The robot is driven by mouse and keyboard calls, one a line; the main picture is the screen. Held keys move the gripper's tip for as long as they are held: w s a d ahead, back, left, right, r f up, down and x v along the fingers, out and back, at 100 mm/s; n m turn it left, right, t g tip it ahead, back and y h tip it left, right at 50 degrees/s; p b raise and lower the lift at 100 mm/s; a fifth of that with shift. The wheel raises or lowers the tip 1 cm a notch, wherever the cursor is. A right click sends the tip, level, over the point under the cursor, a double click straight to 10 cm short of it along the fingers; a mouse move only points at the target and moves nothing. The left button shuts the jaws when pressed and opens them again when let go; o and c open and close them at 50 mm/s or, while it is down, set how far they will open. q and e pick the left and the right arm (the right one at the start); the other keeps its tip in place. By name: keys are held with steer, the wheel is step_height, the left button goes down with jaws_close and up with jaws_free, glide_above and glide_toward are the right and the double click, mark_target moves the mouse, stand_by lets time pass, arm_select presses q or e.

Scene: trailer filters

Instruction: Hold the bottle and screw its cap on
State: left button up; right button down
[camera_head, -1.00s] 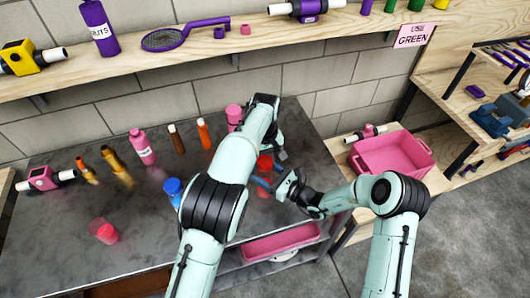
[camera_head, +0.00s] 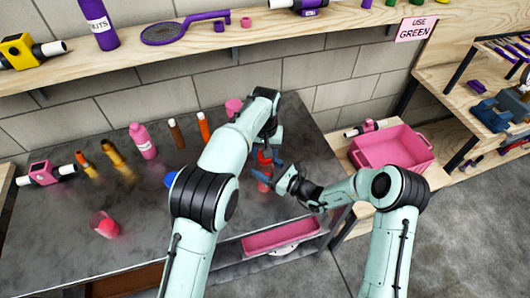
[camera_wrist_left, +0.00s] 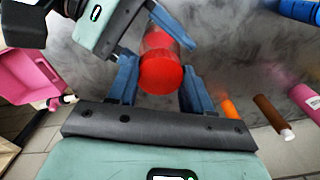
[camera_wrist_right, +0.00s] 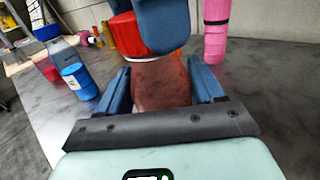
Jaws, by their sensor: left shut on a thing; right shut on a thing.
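The bottle (camera_wrist_right: 160,84) is reddish-brown and translucent, and stands between the fingers of my right gripper (camera_wrist_right: 165,88), which is shut on it. Its lower part also shows in the head view (camera_head: 264,186). The red cap (camera_wrist_right: 126,36) is at the bottle's top, with my left gripper's blue fingers around it. In the left wrist view the cap (camera_wrist_left: 160,76) sits between the fingertips of my left gripper (camera_wrist_left: 161,92), which is shut on it. Cap and bottle look in line and touching; I cannot tell how far the cap is threaded on.
A pink bottle (camera_wrist_right: 216,30) stands close by. A blue container (camera_wrist_right: 80,82) and a red one (camera_wrist_right: 47,68) stand farther along the table. Several bottles line the table's back left in the head view. A pink bin (camera_head: 392,152) is at right.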

arm_select(q)
steer(key=o, duration=1.3)
steer(key=shift+c, duration=0.2)
step_height(320, 180, up, 12)
arm_select(e)
steer(key=shift+c, duration=0.4)
jaws_free()
